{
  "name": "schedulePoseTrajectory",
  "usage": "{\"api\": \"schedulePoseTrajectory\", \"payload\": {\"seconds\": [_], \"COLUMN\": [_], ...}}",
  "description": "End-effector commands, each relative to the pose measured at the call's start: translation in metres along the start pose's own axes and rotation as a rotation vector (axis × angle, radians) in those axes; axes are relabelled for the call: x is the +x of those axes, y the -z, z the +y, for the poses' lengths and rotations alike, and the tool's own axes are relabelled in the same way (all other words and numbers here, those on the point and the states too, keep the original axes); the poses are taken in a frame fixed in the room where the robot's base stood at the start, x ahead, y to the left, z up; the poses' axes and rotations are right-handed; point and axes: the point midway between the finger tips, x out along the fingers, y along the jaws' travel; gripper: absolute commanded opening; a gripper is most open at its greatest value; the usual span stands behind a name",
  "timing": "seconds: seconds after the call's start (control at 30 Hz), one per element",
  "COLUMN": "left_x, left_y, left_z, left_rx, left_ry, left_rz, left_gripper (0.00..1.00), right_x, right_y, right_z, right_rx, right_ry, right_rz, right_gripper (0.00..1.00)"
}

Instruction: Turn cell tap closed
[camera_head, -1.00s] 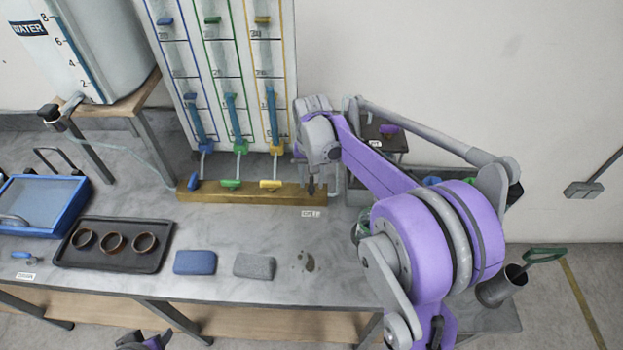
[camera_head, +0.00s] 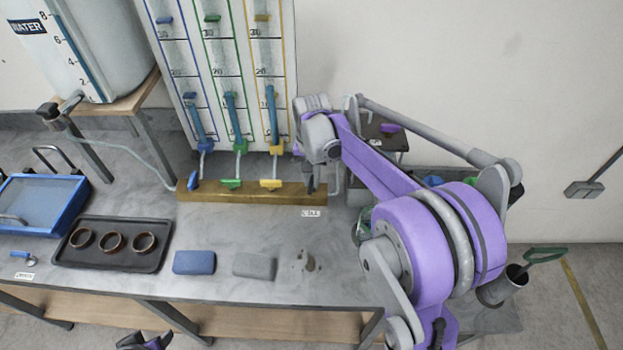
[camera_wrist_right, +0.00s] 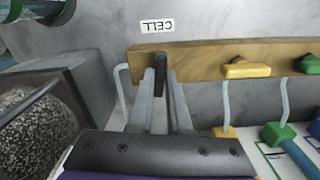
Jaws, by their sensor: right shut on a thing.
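The cell tap has a dark handle (camera_wrist_right: 161,75) at the end of the wooden tap block (camera_wrist_right: 205,58), below the upside-down CELL label (camera_wrist_right: 157,25) in the right wrist view. My right gripper (camera_wrist_right: 160,82) is shut on this handle, which stands between its grey fingers. In the head view my right gripper (camera_head: 311,184) is at the right end of the tap block (camera_head: 235,196), and its fingers mostly hide the tap. The CELL label (camera_head: 311,212) lies just in front. Only a bit of my left gripper (camera_head: 146,342) shows at the bottom edge; its jaws are not clear.
Blue (camera_head: 193,181), green (camera_head: 231,184) and yellow (camera_head: 270,184) taps sit along the block, with thin tubes rising to a gauge panel. A dark tray with three rings (camera_head: 157,258), a blue sponge (camera_head: 194,262) and a grey sponge (camera_head: 254,265) lie in front.

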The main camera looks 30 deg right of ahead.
Motion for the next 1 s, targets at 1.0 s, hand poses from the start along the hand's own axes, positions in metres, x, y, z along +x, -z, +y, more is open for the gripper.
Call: {"api": "schedulePoseTrajectory", "payload": {"seconds": [1.0], "left_x": [0.016], "left_y": [-0.018], "left_z": [0.0], "left_rx": [0.0], "left_ry": [0.0], "left_rz": [-0.016], "left_gripper": [0.5], "right_x": [0.0], "right_y": [0.0], "right_z": [0.0], "right_rx": [0.95], "right_ry": [0.0], "right_rz": [0.0], "right_gripper": [0.0]}}
